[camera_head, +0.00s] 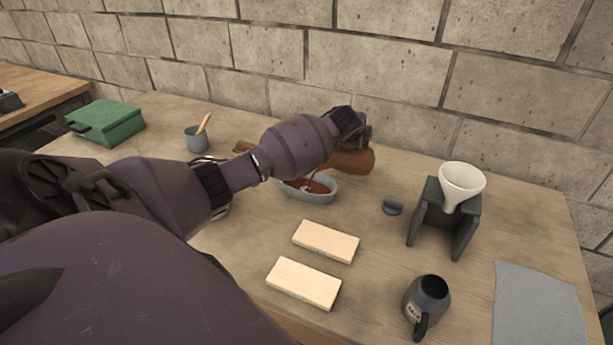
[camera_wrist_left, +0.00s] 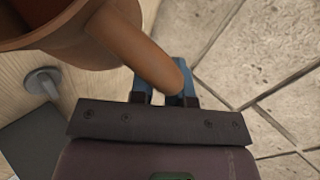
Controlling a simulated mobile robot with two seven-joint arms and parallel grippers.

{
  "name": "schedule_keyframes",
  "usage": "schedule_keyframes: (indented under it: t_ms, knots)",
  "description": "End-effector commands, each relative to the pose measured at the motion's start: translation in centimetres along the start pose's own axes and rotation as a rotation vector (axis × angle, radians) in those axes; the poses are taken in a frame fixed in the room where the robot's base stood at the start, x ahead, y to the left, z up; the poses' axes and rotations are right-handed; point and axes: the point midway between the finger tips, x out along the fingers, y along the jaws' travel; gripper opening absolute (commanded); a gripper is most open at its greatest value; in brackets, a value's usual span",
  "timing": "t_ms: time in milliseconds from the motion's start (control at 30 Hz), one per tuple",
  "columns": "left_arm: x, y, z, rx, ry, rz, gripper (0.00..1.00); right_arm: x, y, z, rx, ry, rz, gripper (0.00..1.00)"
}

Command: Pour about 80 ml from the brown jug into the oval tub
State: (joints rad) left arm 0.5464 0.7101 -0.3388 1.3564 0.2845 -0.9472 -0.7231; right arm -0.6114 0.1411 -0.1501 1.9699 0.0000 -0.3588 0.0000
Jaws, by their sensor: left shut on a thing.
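The brown jug (camera_head: 354,161) is tipped over on its side in the air, just behind and above the right end of the oval tub. My left gripper (camera_head: 362,132) is shut on the jug's handle (camera_wrist_left: 145,52); its blue fingers (camera_wrist_left: 164,84) show around it in the left wrist view. The jug's body (camera_wrist_left: 62,40) fills the top left there. The grey oval tub (camera_head: 322,197) stands on the table with reddish-brown liquid inside. My arm hides part of the jug and the tub's far left side. The liquid level is hard to read. My right gripper is not in view.
Two pale wooden blocks (camera_head: 325,241) lie in front of the tub. A white funnel (camera_head: 461,183) sits in a dark stand (camera_head: 436,217) to the right. A dark mug (camera_head: 427,298), a grey cloth (camera_head: 538,305), a grey cup (camera_head: 197,139) and a green box (camera_head: 106,121) stand around.

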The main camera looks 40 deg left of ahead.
Motion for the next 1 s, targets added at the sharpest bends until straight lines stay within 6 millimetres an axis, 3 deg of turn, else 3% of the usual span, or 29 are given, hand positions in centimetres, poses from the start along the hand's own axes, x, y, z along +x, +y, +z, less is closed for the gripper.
schedule_keyframes:
  t_ms: [1000]
  knots:
    - [-0.28,-0.34,-0.08,-0.006,0.007,-0.007,0.00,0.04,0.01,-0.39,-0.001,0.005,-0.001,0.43]
